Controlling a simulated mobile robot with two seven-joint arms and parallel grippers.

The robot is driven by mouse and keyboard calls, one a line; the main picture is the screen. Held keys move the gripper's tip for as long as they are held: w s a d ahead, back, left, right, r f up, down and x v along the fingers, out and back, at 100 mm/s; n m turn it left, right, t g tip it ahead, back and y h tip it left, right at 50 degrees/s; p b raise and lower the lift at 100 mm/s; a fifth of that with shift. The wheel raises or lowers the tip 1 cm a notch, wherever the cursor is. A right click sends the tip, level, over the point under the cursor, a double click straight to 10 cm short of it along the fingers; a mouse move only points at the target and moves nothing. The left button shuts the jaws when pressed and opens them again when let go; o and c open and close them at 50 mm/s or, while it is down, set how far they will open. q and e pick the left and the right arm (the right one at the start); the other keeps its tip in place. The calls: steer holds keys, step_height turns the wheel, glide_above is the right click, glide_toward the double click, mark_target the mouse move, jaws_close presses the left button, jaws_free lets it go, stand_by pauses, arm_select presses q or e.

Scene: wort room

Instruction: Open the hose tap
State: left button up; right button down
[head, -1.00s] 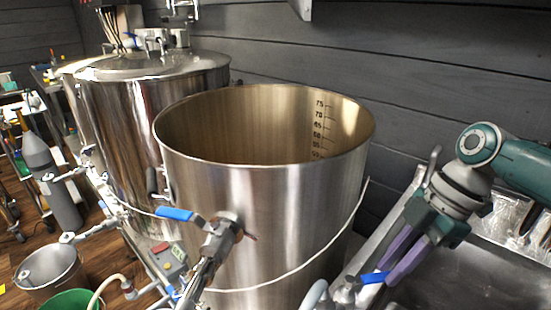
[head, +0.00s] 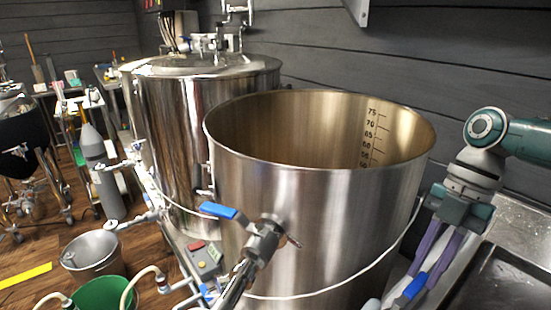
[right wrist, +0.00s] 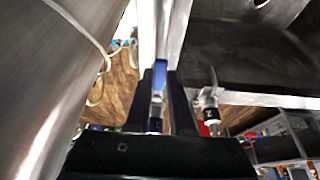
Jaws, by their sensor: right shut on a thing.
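A tap's blue lever (head: 414,287) shows low in the head view, right of the front steel kettle, sloping up to the right. My right gripper (head: 428,272) reaches down to it with its purple fingers closed around the lever. In the right wrist view the blue lever (right wrist: 159,70) sits between the two dark fingers (right wrist: 159,85). The tap's body is mostly cut off by the bottom of the head view. I cannot tell whether a hose is fitted to this tap. My left gripper is not in view.
The large open kettle (head: 310,200) stands just left of my right gripper, with another blue-levered valve (head: 222,211) on its front. A steel sink (head: 510,275) lies at the right. A lidded kettle (head: 205,130), a green bucket (head: 100,293) and a steel pail (head: 92,250) stand left.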

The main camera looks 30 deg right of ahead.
stand_by(0.5)
steer(key=c, duration=0.8)
jaws_free()
steer(key=shift+w, duration=0.1)
steer(key=shift+r, duration=0.1)
steer(key=v, duration=0.9)
steer(key=shift+d+r, duration=0.15)
steer(key=shift+r, duration=0.2)
